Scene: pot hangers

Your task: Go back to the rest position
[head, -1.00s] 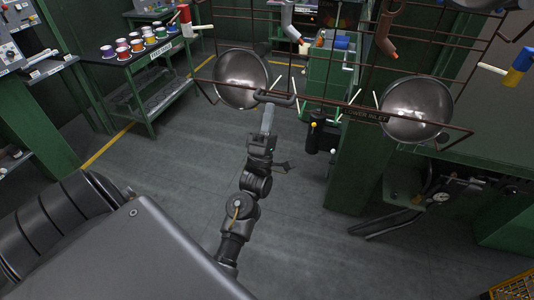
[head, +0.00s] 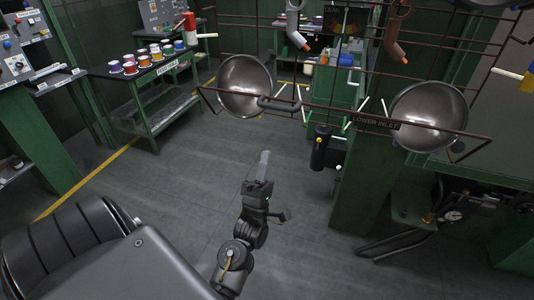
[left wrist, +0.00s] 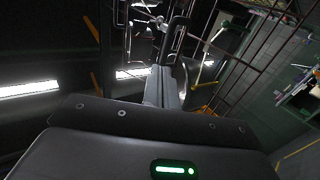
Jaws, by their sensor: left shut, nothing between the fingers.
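My left gripper (head: 264,160) is in the middle of the head view, below the hanging rack and apart from it. Its fingers are shut with nothing between them. In the left wrist view the closed fingers (left wrist: 163,88) point up toward the rack. Two metal pots hang on the rack: the left pot (head: 245,82) with its handle (head: 279,103) sticking out to the right, and the right pot (head: 428,115). My right gripper is not in view.
The wire rack (head: 330,107) with a "LOWER INLET" label (head: 375,122) spans the upper right. A green table (head: 150,110) with several colored cups stands at the upper left. A green post (head: 360,165) stands behind the rack. The grey floor (head: 170,190) around my gripper is clear.

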